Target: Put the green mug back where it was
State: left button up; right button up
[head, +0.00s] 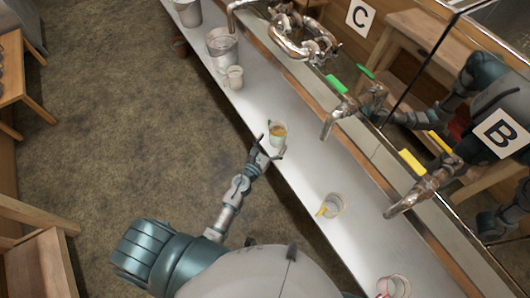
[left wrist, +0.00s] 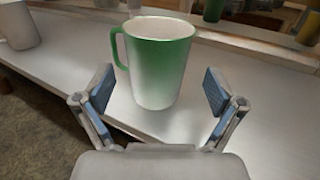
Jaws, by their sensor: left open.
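The green mug (left wrist: 158,60) stands upright on the pale counter in the left wrist view, green fading to white, its handle on the left. My left gripper (head: 270,149) is open right at the mug. In the left wrist view the fingers of my left gripper (left wrist: 160,96) are spread to either side of the mug's lower part, with gaps; the mug appears just ahead of them. My right gripper is not in view.
The long counter (head: 300,165) also bears a white mug (head: 235,77), a yellow-handled mug (head: 331,205), a red-trimmed mug (head: 393,287) and a metal pot (head: 221,46). A mirror-like panel is at right.

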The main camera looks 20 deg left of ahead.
pick_arm(q)
jog(key=b+v, duration=0.1)
jog(key=v, duration=0.8)
jog(key=shift+s+d+b, duration=0.2)
jog(key=shift+b, duration=0.2)
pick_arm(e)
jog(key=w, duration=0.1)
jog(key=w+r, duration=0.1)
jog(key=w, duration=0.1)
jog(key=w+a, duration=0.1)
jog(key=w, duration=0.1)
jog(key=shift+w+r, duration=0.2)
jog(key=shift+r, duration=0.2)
